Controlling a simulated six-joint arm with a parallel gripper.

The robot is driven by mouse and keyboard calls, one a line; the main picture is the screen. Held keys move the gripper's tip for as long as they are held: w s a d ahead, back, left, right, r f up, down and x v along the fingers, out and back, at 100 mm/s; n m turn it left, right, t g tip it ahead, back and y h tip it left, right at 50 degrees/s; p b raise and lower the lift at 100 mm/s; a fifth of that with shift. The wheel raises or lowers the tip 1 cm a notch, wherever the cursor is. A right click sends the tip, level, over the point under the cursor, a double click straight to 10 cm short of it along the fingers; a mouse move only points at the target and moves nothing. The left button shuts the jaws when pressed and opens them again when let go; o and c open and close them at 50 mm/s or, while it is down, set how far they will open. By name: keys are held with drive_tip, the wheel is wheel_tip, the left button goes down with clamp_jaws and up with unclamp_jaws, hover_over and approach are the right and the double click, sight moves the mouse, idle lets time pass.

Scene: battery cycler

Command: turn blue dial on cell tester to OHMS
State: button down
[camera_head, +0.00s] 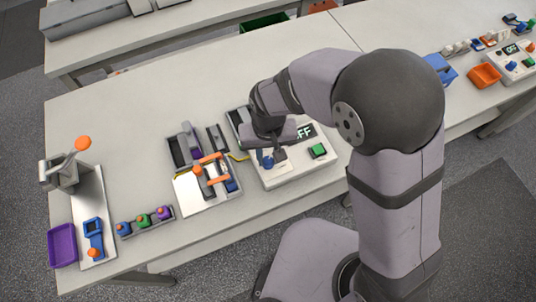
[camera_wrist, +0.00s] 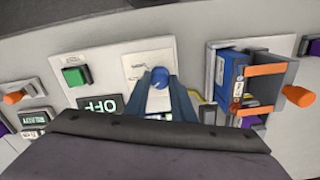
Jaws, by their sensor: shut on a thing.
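The cell tester (camera_head: 297,174) is a pale box on the bench, under my gripper in the head view. Its display (camera_head: 305,132) reads OFF, partly hidden by my arm; it shows upside down in the wrist view (camera_wrist: 97,105). A green button (camera_head: 318,150) sits at its right, also in the wrist view (camera_wrist: 76,76). The blue dial (camera_head: 266,162) is at the tester's front left; in the wrist view the dial (camera_wrist: 158,78) lies between my fingertips. My gripper (camera_head: 273,157) points down, shut on the dial. The dial's marks are too small to read.
Left of the tester stands a holder with orange handles (camera_head: 211,168) and a blue cell. Bare bench lies behind.

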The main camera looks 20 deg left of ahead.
drive_tip(key=m, duration=0.4)
drive_tip(key=shift+m, duration=0.3)
drive_tip(key=m, duration=0.3)
drive_tip(key=shift+m+p, duration=0.3)
drive_tip(key=m, duration=0.3)
drive_tip(key=shift+a+m, duration=0.1)
drive_tip(key=shift+m, duration=1.9)
drive_tip(key=c, duration=1.5)
unclamp_jaws()
